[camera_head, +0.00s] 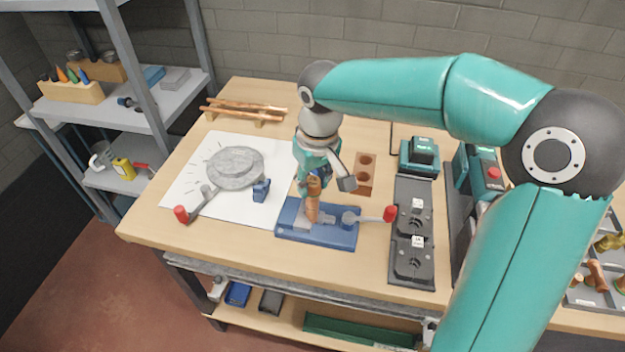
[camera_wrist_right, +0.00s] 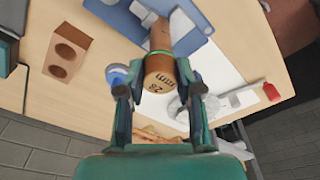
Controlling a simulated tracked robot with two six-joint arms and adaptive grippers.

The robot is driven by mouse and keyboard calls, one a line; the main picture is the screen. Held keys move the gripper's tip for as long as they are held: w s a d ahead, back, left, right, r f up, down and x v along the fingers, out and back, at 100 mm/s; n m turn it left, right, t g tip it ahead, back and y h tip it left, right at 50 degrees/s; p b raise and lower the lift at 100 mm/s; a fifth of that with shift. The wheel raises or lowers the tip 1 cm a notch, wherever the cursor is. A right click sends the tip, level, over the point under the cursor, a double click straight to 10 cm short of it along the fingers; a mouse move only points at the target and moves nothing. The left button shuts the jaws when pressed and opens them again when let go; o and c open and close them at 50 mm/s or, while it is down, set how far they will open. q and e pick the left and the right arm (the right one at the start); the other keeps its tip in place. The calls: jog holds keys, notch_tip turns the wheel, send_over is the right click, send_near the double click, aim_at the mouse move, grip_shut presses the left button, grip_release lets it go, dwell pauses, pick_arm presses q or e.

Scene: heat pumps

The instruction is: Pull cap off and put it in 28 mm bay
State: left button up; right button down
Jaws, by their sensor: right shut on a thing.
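A copper-brown cap (camera_wrist_right: 158,76) marked "28 mm" sits between the fingers of my right gripper (camera_wrist_right: 158,90), which is shut on it. A green ring (camera_wrist_right: 160,53) shows at the cap's far end, in line with a copper-coloured pipe (camera_wrist_right: 160,36) above a blue fixture (camera_wrist_right: 190,35). I cannot tell whether cap and pipe are apart. In the head view, my right gripper (camera_head: 314,180) is over the blue fixture (camera_head: 340,236), with the copper piece (camera_head: 312,206) upright below it. A dark panel (camera_head: 402,262) has two round recesses with small white tags, too small to read. My left gripper is out of view.
A brown block with two holes (camera_head: 365,168) stands behind the fixture. A grey disc (camera_head: 235,167) lies on a white sheet at left. Copper pipes (camera_head: 245,112) lie at the back. My right arm covers the right side.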

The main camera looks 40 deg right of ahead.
aim_at(311, 179)
jog(key=shift+r, duration=0.1)
dwell(0.4)
jog(key=shift+r+p, duration=1.85)
jog(key=shift+r, duration=0.3)
jog(key=shift+f, duration=0.15)
